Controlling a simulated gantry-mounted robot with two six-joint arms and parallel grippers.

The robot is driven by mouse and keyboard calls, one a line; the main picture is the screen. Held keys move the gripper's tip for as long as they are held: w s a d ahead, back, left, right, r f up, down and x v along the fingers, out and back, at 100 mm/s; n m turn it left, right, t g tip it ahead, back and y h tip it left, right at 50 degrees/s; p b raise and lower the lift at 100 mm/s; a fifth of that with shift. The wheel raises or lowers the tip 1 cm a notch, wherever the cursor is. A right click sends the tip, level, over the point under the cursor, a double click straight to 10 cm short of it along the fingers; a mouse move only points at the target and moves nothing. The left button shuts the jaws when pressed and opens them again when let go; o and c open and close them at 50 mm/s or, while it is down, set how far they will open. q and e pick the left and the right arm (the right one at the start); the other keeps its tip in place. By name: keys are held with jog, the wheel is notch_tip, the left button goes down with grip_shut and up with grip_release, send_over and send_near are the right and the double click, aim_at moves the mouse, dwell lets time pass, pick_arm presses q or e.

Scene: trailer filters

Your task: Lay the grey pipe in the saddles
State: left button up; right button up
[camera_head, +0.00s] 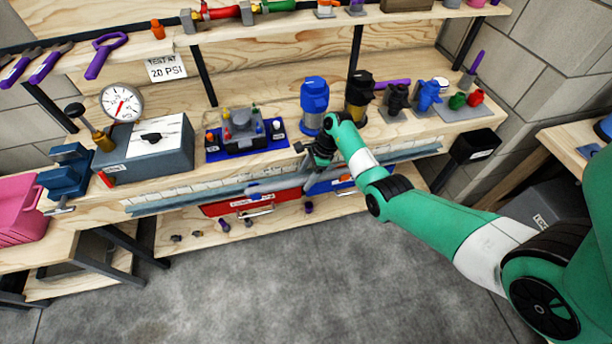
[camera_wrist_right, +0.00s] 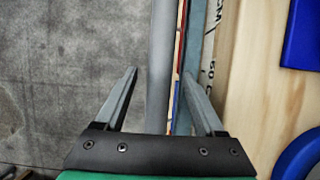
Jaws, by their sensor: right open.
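The grey pipe (camera_wrist_right: 159,60) runs lengthwise between the open fingers of my right gripper (camera_wrist_right: 161,75) in the right wrist view, with a gap to the left finger. In the head view, the pipe (camera_head: 280,184) appears as a light grey length along the bench's front edge, partly hidden by my right arm. My right gripper (camera_head: 312,160) is over that front edge, in front of the blue pump. I cannot make out the saddles clearly. My left gripper is not in view.
A blue pump (camera_head: 314,100) and a black-yellow one (camera_head: 359,92) stand behind my right gripper. A blue mat (camera_head: 215,155) with a grey unit and a grey box (camera_head: 150,150) lie to the left. A red drawer (camera_head: 270,203) is below. Floor in front is clear.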

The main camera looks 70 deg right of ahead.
jog(key=p+v, duration=0.5)
jog(key=v, duration=0.6)
jog(key=shift+r, duration=0.3)
